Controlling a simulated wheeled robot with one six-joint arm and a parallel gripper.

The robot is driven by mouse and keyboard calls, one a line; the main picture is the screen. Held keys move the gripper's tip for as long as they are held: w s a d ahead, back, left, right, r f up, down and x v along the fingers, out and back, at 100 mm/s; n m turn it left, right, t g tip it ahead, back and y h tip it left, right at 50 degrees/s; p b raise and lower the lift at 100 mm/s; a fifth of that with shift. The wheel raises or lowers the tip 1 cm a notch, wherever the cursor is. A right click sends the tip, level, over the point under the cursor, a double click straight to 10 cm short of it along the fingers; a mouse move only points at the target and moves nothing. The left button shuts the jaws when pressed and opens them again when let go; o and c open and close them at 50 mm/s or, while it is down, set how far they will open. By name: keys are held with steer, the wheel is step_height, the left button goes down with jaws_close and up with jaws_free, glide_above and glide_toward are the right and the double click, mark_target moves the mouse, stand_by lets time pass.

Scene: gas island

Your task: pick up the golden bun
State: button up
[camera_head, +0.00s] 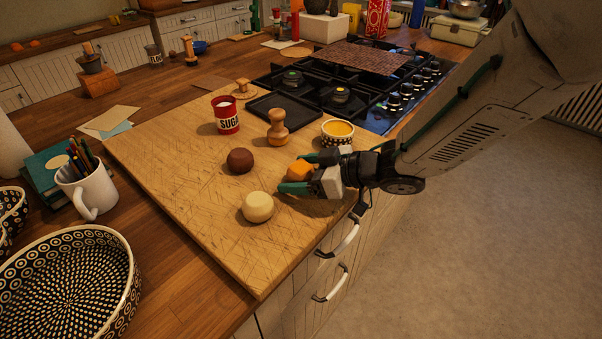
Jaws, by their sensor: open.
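The golden bun (299,169) is an orange-gold lump on the wooden board (185,195), near the board's right edge. My gripper (297,173) reaches in from the right, low over the board. Its two green-tipped fingers are open, one on the far side of the bun and one on the near side. The bun lies between them, and its right part is hidden by the gripper. I cannot tell whether either finger touches it.
A cream ball (257,207) and a dark brown ball (240,160) lie left of my gripper. A patterned bowl with yellow contents (338,132) stands close behind it. A wooden stamp-like piece (277,128) and a red sugar tin (226,115) stand farther back. The board's front is clear.

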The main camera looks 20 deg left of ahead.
steer(key=c, duration=1.1)
steer(key=shift+o, duration=0.2)
steer(key=shift+r, duration=0.15)
